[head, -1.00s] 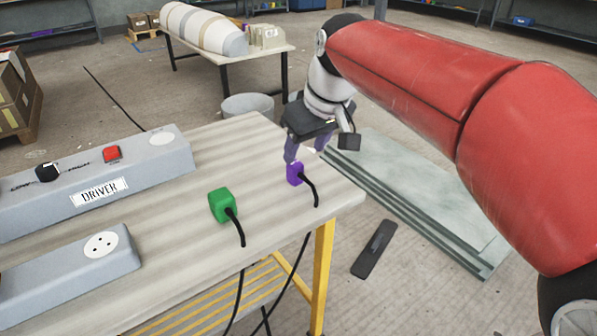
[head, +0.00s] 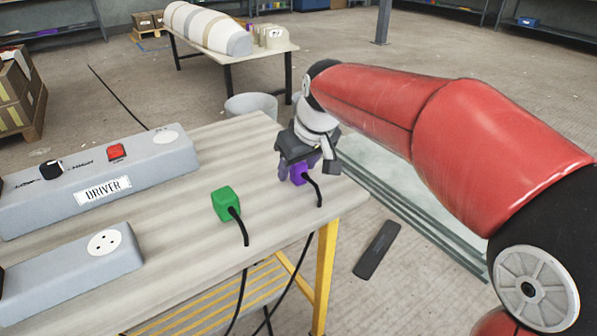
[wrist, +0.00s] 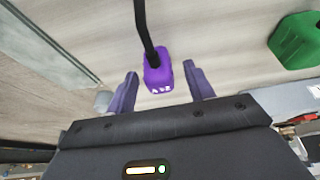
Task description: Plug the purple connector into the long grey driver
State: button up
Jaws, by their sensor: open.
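The purple connector (head: 301,174) stands near the right end of the table, with a black cable running off the front edge. In the wrist view the purple connector (wrist: 158,74) lies between the two fingers. My gripper (head: 298,172) is open around it, with a gap on both sides; the wrist view also shows my gripper (wrist: 158,92) apart from it. The long grey driver (head: 100,180), labelled DRIVER, lies at the table's left, with a black knob, a red switch and a pale round socket (head: 166,137) at its right end.
A green connector (head: 227,204) with a black cable stands left of the purple one; it also shows in the wrist view (wrist: 298,40). A shorter grey box (head: 70,270) with a round socket lies at the front left. Bare tabletop (head: 225,160) lies between driver and connectors.

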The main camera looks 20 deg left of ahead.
jog(key=shift+c, duration=0.3)
jog(key=c, duration=0.9)
jog(key=shift+r, duration=0.1)
jog(key=shift+c, duration=0.2)
notch_tip(320, 180, up, 20)
jog(key=p, duration=0.2)
jog(key=shift+p, duration=0.4)
